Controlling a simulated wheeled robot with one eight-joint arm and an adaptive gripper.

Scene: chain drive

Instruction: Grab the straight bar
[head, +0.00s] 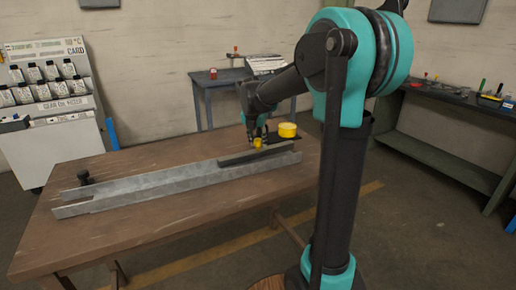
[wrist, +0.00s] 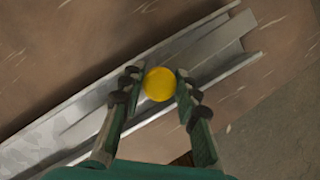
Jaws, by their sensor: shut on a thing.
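The straight bar (head: 240,158) is a narrow dark grey strip at the right end of a long light grey metal channel (head: 135,187) on the brown table. In the wrist view the bar (wrist: 215,44) runs diagonally between the channel's walls. A round yellow knob (head: 257,144) stands on the bar; it shows from above in the wrist view (wrist: 160,84). My gripper (head: 257,134) is over the bar, with its fingers (wrist: 158,85) on either side of the knob, shut on it. Whether the bar rests fully in the channel I cannot tell.
A yellow cylinder (head: 287,130) stands behind the bar's right end. A dark knob (head: 83,176) is at the channel's left end. The brown table (head: 150,230) is clear in front. A blue-grey table (head: 205,82) and a dark workbench (head: 455,98) stand further back.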

